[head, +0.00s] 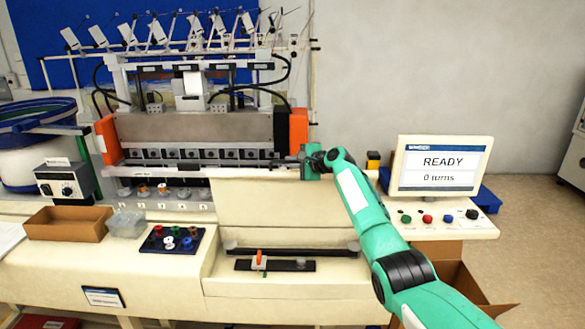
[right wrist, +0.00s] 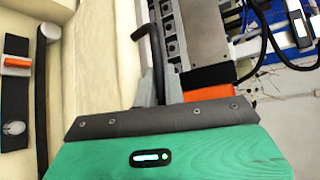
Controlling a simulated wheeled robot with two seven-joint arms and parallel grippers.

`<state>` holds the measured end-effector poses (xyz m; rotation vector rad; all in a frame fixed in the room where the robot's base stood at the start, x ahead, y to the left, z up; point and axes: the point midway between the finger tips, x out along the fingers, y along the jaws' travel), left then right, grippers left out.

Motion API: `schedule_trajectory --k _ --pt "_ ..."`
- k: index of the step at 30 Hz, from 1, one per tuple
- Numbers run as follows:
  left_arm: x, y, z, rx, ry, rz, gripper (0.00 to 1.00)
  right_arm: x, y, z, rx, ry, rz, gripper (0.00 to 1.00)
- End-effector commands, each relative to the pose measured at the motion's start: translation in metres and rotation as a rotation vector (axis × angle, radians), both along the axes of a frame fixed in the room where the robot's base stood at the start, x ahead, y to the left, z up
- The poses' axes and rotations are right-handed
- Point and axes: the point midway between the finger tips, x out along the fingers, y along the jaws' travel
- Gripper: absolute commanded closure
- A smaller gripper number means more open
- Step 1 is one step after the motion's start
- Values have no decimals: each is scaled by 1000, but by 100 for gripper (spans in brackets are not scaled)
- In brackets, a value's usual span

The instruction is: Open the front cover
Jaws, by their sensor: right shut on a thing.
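The winding machine has a wide grey front panel (head: 195,127) between two orange end blocks; I take this to be the front cover, but cannot be sure. A dark bar (head: 200,164) runs along its lower edge. My right gripper (head: 304,160) is at the bar's right end, below the right orange block. In the right wrist view its grey fingers (right wrist: 160,72) are shut on a dark bar (right wrist: 157,45), with the row of dark square blocks (right wrist: 170,25) close beside it. How far the cover is open is unclear. My left gripper is not in view.
A READY screen (head: 442,165) and a row of buttons (head: 427,218) stand to the right. A brown box (head: 67,224), a spool tray (head: 172,240) and a white bowl feeder (head: 38,155) are at the left.

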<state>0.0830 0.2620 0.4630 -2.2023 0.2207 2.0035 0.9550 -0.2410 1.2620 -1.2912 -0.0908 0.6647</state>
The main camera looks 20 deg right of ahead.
Motion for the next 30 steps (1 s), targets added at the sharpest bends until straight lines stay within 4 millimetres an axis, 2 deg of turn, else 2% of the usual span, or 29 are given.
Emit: schedule_trajectory --k 9,22,23,26,30 --pt "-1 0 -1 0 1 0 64 8 -3 1 7 35 0 100" --pt "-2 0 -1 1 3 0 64 8 -3 0 8 39 -1 100" --pt "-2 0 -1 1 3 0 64 8 -3 0 8 39 -1 87" --pt "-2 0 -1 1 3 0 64 8 -3 0 8 39 -1 68" --pt "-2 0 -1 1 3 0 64 8 -3 -1 8 40 -1 67"
